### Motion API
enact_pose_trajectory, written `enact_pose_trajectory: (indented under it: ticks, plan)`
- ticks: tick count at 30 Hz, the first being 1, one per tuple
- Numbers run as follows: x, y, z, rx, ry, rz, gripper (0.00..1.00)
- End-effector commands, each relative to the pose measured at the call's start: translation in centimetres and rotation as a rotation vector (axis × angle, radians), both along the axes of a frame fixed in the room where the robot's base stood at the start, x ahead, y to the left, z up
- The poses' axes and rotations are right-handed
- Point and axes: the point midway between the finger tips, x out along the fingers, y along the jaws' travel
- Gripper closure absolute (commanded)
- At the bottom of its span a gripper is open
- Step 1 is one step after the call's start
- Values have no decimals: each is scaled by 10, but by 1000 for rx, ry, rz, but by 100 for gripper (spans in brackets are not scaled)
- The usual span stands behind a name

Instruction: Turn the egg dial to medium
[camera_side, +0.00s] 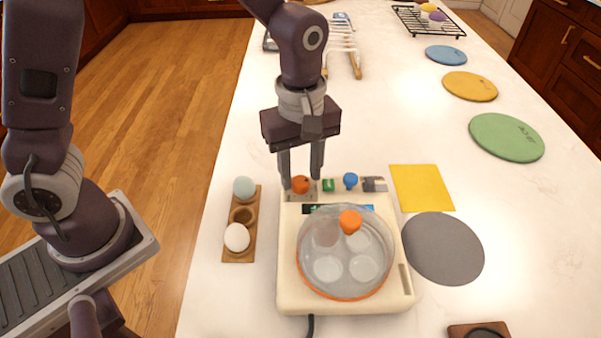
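A cream egg cooker (290,292) stands on the white counter with a clear domed lid (318,262) topped by an orange knob (350,222). Along its back edge are an orange dial (300,185), a green switch (328,185), a blue knob (350,180) and a grey part (374,184). Which setting the dial points to is too small to read. My gripper (301,180) points down at the orange dial, its fingers apart on either side of it. A gap shows between the dial and the right finger.
A wooden egg holder (239,256) with a pale green egg (244,188) and a white egg (237,237) stands left of the cooker. A yellow square (422,188) and a grey disc (443,248) lie to its right. Coloured discs and racks stand farther back.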

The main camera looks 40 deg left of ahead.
Motion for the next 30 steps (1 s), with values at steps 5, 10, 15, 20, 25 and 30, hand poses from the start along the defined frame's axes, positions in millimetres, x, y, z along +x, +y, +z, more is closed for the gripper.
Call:
enact_pose_trajectory:
  ticks: [5, 10, 15, 20, 25, 30]
  plan:
    - [-1, 0, -11, 0, 1, -1, 61]
    - [0, 0, -11, 0, 0, -1, 61]
    - [0, 0, -11, 0, 0, -2, 93]
    - [-1, 1, -11, 0, 0, -2, 100]
    - [-1, 1, -11, 0, 0, -25, 100]
    - [-1, 0, -11, 0, 1, -100, 100]
